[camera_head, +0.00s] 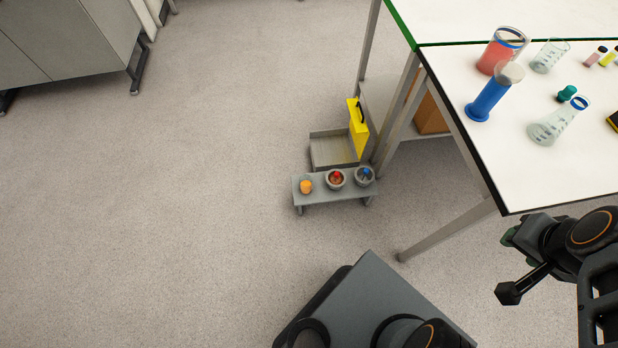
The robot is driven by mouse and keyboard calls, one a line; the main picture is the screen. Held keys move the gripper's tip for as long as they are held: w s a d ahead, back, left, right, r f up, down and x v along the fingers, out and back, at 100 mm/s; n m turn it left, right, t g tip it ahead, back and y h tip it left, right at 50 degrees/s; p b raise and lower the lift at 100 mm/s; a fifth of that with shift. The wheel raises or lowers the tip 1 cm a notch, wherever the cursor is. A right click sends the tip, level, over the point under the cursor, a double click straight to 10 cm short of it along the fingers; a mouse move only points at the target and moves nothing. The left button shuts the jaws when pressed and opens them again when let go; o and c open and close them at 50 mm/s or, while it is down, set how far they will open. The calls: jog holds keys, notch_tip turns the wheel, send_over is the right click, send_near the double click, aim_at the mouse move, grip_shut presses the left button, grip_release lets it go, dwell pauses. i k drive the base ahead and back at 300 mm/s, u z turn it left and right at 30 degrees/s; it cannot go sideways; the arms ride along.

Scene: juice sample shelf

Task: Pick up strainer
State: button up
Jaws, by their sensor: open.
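I cannot pick out a strainer with certainty. A low grey bench (322,196) on the floor holds an orange cup (306,187), a grey bowl with something red in it (336,180) and a grey bowl with something blue in it (364,177). These are too small to tell whether one is a strainer. My gripper (512,265) is at the lower right, open, with nothing seen between its fingers. It is beside the white table's front corner, well to the right of the bench and apart from it.
The white table (560,165) carries a red beaker (492,58), a blue cylinder (488,98), flasks and small vials. A grey tray (332,150) and a yellow upright object (357,130) stand behind the bench. Table legs are close right of it. The floor at left is clear.

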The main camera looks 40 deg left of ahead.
aim_at(364, 175)
jog(key=u, duration=1.15)
jog(key=i, duration=1)
